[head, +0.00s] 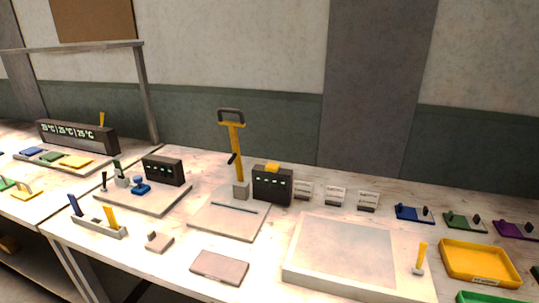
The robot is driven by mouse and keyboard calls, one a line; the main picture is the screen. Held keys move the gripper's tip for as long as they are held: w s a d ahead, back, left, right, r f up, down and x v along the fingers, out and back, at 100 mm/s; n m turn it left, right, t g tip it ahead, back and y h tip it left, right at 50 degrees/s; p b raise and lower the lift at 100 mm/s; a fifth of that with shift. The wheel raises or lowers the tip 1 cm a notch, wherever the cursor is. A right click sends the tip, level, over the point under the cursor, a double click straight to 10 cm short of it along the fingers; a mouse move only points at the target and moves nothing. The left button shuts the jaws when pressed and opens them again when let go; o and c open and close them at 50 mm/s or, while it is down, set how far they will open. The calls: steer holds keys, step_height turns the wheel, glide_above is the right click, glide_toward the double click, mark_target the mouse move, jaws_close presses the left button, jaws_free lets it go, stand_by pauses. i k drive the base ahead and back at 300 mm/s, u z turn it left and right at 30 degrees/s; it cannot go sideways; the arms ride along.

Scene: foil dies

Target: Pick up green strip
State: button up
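My gripper is not in view. Several green things show, and I cannot tell for sure which is the green strip. A small flat green piece (50,157) lies between a blue piece (31,151) and a yellow piece (76,162) on a plate at the far left, in front of a dark display box. A green block (461,219) with a dark knob stands at the right between a blue block (410,213) and a purple block (516,230). Another green piece (6,184) is at the left edge, beside a yellow handled piece (27,193).
A yellow tray (463,249) stands at the right, with a green tray (482,298) partly cut off below. A large pale tray (300,270) fills the front right. A lever press (237,150) stands mid-table beside a dark box (272,188). A frame (147,95) rises at the left.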

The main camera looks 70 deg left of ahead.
mark_target(118, 171)
steer(key=u, duration=3.9)
steer(key=k, duration=0.65)
steer(key=u, duration=0.95)
steer(key=k, duration=0.65)
steer(key=u, duration=0.4)
steer(key=i, duration=1.6)
steer(key=z, duration=0.6)
steer(key=i, duration=1.7)
steer(key=z, duration=1.2)
steer(key=i, duration=1)
steer(key=z, duration=1.1)
